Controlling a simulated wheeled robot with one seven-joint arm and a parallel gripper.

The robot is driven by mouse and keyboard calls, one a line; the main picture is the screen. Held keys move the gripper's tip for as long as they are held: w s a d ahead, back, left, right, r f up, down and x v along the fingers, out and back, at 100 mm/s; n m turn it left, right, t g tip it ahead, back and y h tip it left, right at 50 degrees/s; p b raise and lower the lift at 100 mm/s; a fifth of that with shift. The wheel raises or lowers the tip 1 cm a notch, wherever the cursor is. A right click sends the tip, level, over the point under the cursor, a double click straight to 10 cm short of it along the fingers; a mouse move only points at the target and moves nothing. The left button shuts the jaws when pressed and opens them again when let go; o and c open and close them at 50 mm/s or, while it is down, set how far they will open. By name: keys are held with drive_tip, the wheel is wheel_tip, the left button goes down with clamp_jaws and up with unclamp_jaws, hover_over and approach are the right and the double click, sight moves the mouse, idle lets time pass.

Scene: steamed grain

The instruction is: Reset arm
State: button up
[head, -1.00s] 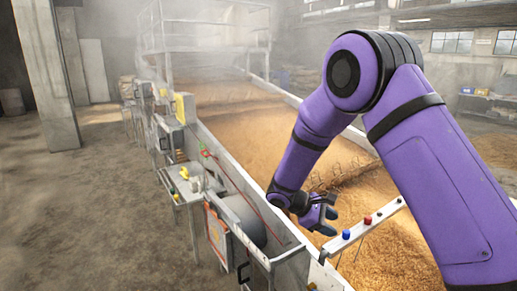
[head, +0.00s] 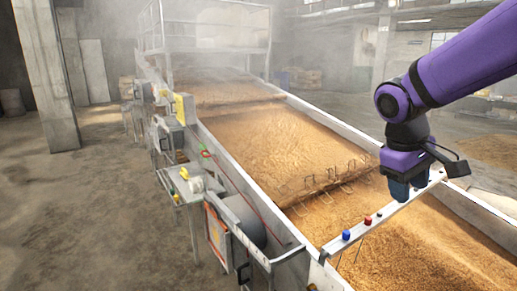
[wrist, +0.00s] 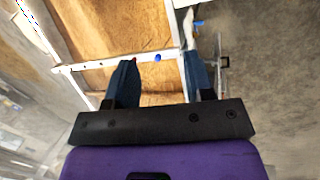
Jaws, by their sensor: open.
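My gripper (head: 408,190) hangs at the right of the head view, fingers down, above the grain and close to the metal crossbar in the picture. I cannot tell its exact height over the bar. In the wrist view my gripper (wrist: 163,82) shows two dark blue fingers spread apart with nothing held between them. My purple arm comes in from the upper right of the head view.
A long metal trough (head: 235,172) of brown grain (head: 265,135) runs away from me. A crossbar (head: 385,212) carries a blue knob (head: 346,235) and a red knob (head: 368,219). A small side table (head: 185,188) stands left. The floor (head: 90,220) at left is clear.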

drive_tip(key=s+r+m+t+y, duration=0.1)
drive_tip(key=s+r+m+t, duration=0.1)
drive_tip(key=s, duration=0.5)
drive_tip(key=s+r+m+t+y, duration=0.2)
drive_tip(key=s, duration=0.6)
drive_tip(key=shift+s+d+r+m+t, duration=0.3)
drive_tip(key=shift+d+r+m+t, duration=0.1)
idle(1.3)
